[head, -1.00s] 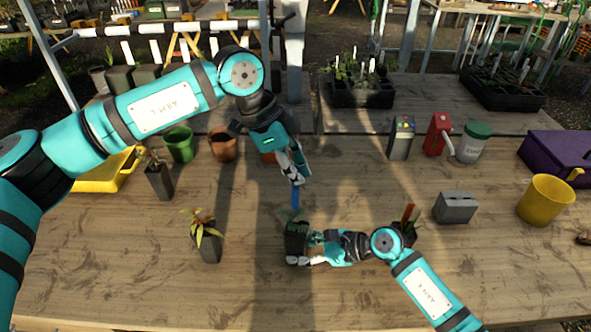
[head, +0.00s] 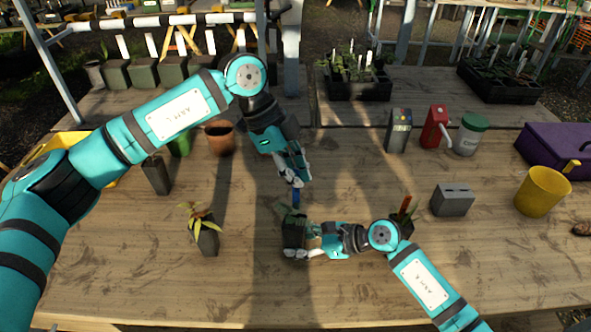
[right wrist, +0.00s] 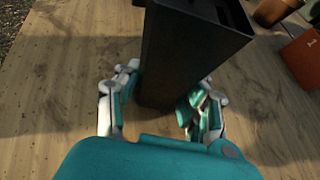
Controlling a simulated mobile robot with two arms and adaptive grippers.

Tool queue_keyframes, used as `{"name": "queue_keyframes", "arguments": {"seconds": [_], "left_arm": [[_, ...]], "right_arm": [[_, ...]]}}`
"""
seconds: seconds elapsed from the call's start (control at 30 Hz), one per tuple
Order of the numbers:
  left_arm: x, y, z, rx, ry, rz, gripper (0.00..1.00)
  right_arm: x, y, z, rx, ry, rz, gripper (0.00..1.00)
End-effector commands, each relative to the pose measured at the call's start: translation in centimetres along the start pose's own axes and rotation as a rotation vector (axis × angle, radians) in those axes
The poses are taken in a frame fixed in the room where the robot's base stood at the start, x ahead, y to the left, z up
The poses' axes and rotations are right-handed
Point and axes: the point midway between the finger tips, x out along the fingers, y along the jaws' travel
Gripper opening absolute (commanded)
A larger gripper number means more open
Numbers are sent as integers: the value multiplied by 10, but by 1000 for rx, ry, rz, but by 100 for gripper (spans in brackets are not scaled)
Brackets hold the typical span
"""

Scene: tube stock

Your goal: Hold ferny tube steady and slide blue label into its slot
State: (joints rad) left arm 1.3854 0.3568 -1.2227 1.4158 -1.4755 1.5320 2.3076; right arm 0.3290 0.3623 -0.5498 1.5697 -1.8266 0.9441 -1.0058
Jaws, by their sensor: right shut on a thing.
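The ferny tube (head: 293,234) is a dark square pot with green foliage at its top, standing upright on the table in the head view. My right gripper (head: 303,252) is shut on its lower part; in the right wrist view the dark tube (right wrist: 190,55) stands between the gripper's fingers (right wrist: 160,105). My left gripper (head: 298,181) is above the tube, with the blue label (head: 296,198) pointing down from its fingertips. The label's lower end is at the foliage; whether it is inside the slot I cannot tell.
A tube with yellowish leaves (head: 206,236) stands to the left. A tube with an orange label (head: 404,212) is partly behind my right arm. A grey slotted block (head: 453,201) and yellow bucket (head: 542,191) stand right. The front table is mostly clear.

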Motion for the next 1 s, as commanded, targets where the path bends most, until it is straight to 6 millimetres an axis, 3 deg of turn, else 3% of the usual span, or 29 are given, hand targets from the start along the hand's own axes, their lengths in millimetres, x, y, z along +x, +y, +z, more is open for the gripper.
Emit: {"name": "queue_keyframes", "arguments": {"seconds": [1.0], "left_arm": [[10,0,4,-1,0,2,0]], "right_arm": [[0,0,0,0,-1,0,22]]}}
